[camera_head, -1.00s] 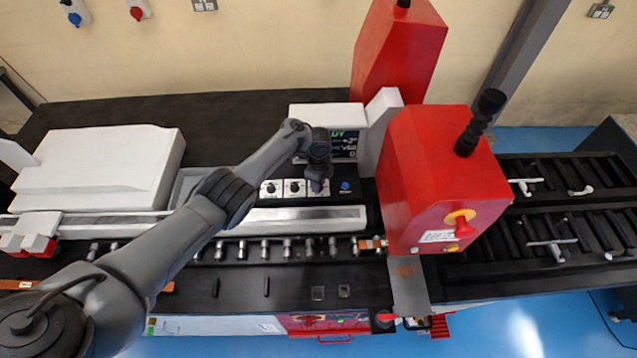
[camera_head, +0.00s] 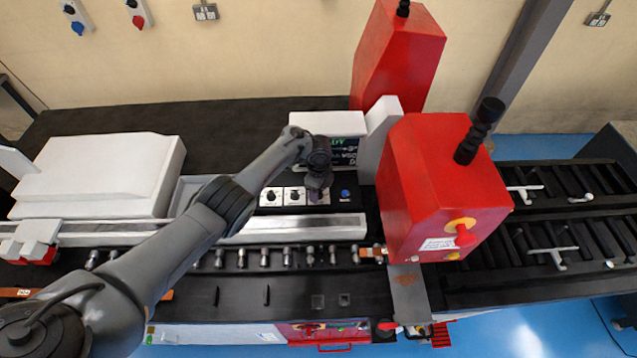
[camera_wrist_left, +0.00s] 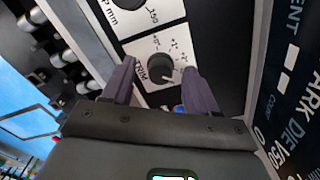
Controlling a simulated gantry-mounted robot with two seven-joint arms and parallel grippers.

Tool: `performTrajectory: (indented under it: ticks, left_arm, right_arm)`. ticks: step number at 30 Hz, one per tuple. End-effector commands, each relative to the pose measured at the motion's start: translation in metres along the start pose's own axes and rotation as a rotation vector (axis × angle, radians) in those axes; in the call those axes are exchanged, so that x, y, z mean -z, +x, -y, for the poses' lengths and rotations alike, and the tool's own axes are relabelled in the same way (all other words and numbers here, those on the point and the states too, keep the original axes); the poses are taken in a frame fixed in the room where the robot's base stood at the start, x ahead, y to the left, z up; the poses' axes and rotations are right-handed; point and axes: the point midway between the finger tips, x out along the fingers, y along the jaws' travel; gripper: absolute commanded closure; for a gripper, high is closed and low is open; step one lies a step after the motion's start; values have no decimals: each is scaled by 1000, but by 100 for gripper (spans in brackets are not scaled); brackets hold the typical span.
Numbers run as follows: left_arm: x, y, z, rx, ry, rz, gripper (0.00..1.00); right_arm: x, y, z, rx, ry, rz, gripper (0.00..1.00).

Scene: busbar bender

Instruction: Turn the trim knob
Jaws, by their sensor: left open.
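The trim knob (camera_wrist_left: 161,67) is a small black round knob on a white plate marked TRIM, seen in the left wrist view. My left gripper (camera_wrist_left: 155,80) is open, with one dark finger on each side of the knob. Whether the fingers touch it I cannot tell. In the head view my left gripper (camera_head: 318,186) is over the right end of the row of white knob plates and hides most of the trim plate. My right gripper is not in view.
Two other knobs (camera_head: 271,196) (camera_head: 294,195) sit left of the gripper, and a blue button (camera_head: 345,193) to its right. A display (camera_head: 345,152) stands behind. A red machine housing (camera_head: 440,190) rises at the right. Metal rollers (camera_head: 264,257) line the front.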

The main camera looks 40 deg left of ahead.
Motion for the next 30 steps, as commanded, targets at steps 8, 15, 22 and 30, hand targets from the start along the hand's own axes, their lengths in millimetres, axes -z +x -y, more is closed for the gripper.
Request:
performTrajectory:
  ticks: [8,15,22,30]
  left_arm:
    - [0,-40,2,4,1,-1,42]
    - [0,-80,1,4,0,-1,42]
    - [0,-101,0,2,1,0,42]
    - [-1,-106,0,1,0,1,42]
  right_arm:
    - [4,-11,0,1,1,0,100]
    - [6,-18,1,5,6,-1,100]
    - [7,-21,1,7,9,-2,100]
    - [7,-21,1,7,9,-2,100]
